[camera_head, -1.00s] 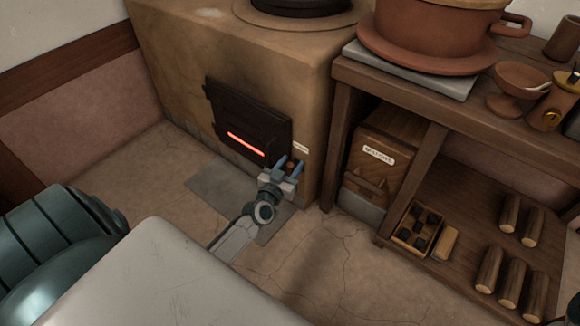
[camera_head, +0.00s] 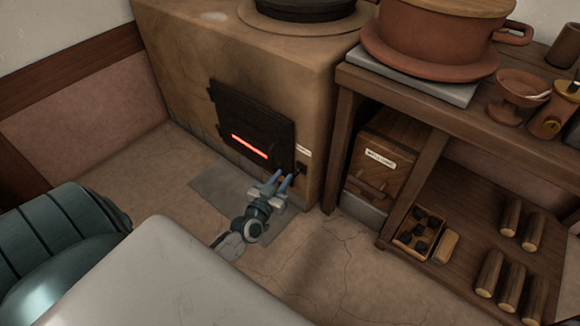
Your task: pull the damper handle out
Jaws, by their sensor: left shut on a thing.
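The clay stove (camera_head: 240,65) stands at the upper middle, with a dark fire door (camera_head: 252,122) that has a glowing red slot. To the right of the door is a small pale label (camera_head: 304,151) above a dark opening. My left gripper (camera_head: 282,177) is in front of this opening, its two blue fingers pointing at the stove. It is shut on the damper handle (camera_head: 282,181), a small brown knob mostly hidden between the fingers. A short dark rod seems to run from it to the stove face. My right gripper is not in view.
A wooden shelf unit (camera_head: 340,150) stands close on the right, holding a labelled wooden box (camera_head: 380,158), a tray of dark lumps (camera_head: 400,238) and several logs. A grey floor slab (camera_head: 215,185) lies before the stove; the floor around it is clear.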

